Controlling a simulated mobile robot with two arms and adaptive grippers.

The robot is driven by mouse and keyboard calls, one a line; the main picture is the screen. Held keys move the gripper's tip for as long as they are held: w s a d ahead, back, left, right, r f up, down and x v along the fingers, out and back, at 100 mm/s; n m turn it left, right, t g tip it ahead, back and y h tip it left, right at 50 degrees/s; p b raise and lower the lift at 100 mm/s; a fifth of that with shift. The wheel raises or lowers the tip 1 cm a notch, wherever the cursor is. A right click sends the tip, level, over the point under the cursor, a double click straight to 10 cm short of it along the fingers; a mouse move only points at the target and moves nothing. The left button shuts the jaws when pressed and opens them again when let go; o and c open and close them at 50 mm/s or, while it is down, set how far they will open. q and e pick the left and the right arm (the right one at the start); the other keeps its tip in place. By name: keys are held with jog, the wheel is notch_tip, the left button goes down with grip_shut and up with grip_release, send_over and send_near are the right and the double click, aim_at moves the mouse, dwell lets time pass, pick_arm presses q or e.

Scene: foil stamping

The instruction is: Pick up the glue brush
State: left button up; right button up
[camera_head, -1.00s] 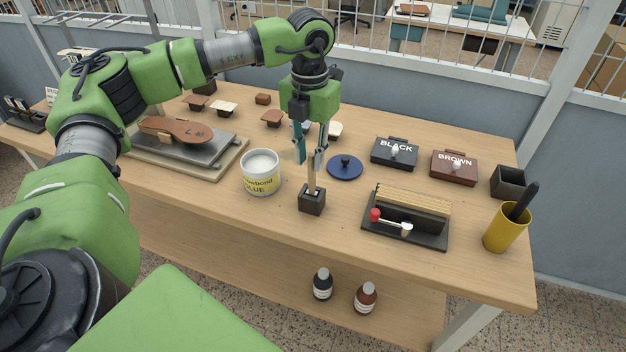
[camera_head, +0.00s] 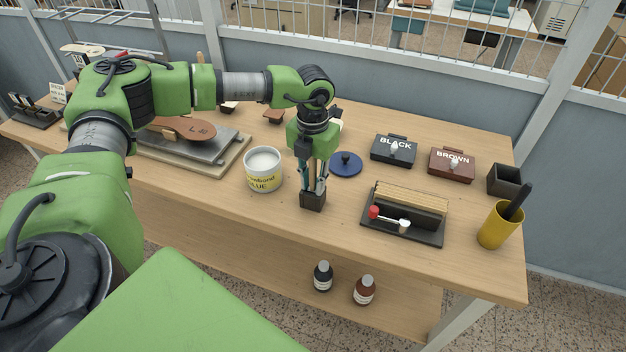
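The glue brush (camera_head: 312,180) stands upright in a small dark block holder (camera_head: 312,201) at the front middle of the table. Only a little of its pale wooden handle shows, because my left gripper hides most of it. My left gripper (camera_head: 314,185) points down over the holder, with its fingers on either side of the handle and their tips just above the block. The fingers look apart; contact with the handle cannot be made out. My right gripper is not in view. The white glue pot (camera_head: 263,170) stands just left of the brush.
A blue round lid (camera_head: 346,164) lies behind the gripper to the right. A black rack with a red-tipped tool (camera_head: 405,222), the BLACK (camera_head: 393,152) and BROWN (camera_head: 451,165) ink pads and a yellow cup (camera_head: 497,228) stand right. A metal plate (camera_head: 205,150) lies left.

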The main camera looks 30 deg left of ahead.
pick_arm(q)
grip_shut()
jog(key=shift+r, duration=0.1)
jog(key=shift+r, duration=0.3)
notch_tip(320, 180, up, 8)
jog(key=b, duration=0.3)
jog(key=shift+r, duration=0.65)
